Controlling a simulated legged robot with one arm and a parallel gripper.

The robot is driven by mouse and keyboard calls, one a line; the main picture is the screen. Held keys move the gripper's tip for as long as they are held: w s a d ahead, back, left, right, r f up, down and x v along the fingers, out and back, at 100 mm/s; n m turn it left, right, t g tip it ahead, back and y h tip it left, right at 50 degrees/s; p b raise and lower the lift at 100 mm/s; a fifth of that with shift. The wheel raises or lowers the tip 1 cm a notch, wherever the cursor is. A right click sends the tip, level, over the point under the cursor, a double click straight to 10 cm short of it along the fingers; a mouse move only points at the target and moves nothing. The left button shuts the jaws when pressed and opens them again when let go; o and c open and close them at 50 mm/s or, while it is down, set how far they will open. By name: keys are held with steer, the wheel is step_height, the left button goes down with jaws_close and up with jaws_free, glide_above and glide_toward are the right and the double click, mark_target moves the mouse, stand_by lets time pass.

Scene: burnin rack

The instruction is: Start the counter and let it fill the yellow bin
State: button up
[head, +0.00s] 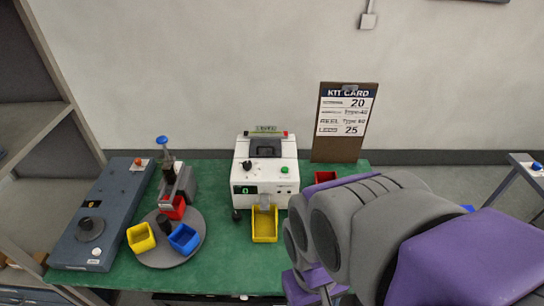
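The counter (264,165) is a white machine at the back middle of the green bench. It has a dark knob on top, a green button (285,170) at right, and a small display (245,190) that seems to read 0. A yellow bin (264,236) is at its front, under the chute, and looks empty. Another yellow bin (141,247) stands on the round grey turntable (165,257) at left. My gripper (318,284) seems to be at the bottom, right of the counter, and is apart from it. My arm hides its fingers largely.
A red bin (174,208) and a blue bin (184,239) share the turntable, below a blue-topped device (163,150). A grey-blue unit (100,215) lies at left. A kit card (344,122) stands behind. Another red bin (326,177) is partly behind my arm.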

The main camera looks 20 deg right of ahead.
steer(key=shift+c, duration=0.3)
jaws_close()
stand_by(0.6)
stand_by(1.1)
